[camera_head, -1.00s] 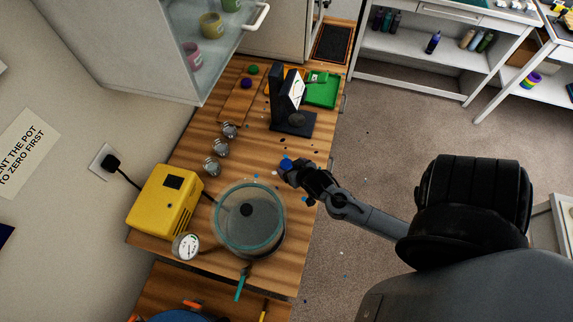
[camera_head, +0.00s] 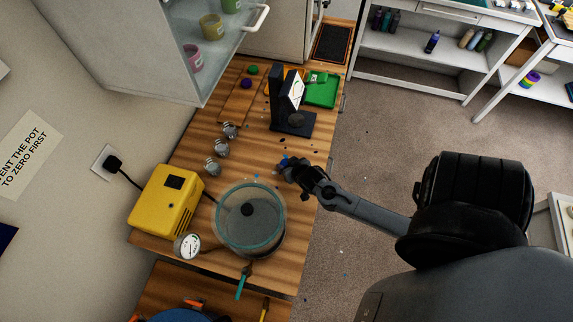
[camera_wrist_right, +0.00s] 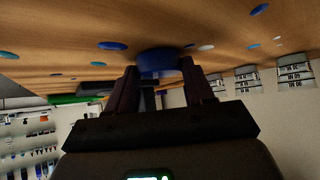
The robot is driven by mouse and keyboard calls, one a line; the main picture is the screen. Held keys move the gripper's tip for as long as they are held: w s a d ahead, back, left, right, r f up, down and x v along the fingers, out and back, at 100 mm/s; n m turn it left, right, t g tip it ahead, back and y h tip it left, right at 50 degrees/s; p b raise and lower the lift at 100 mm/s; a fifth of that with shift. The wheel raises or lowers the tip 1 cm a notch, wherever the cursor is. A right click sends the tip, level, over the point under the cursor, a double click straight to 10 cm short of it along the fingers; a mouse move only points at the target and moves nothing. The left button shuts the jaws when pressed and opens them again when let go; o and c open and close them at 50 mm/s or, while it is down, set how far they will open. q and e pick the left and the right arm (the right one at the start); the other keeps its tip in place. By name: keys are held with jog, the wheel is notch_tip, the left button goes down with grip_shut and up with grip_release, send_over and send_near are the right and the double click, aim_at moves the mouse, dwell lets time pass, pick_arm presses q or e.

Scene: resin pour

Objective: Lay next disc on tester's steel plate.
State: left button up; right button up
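The tester (camera_head: 277,88) is a black upright stand with a tilted white display, on the wooden bench in the head view. Its round grey plate (camera_head: 296,119) sits on the dark base and looks bare. My right gripper (camera_head: 287,165) is in front of the tester, near the bench's right edge. In the right wrist view a blue disc (camera_wrist_right: 157,62) sits between its two fingertips, which appear closed on it. The disc's blue edge also shows at the fingertips in the head view (camera_head: 284,160). My left gripper is in neither view.
A purple disc (camera_head: 247,83) and a green disc (camera_head: 253,70) lie on a wooden board beside the tester. Several small metal items (camera_head: 221,148), a lidded pot (camera_head: 250,222) and a yellow box (camera_head: 163,211) stand nearby. Small flecks dot the bench.

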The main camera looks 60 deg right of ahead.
jog(key=c, duration=0.5)
jog(key=shift+r, duration=0.15)
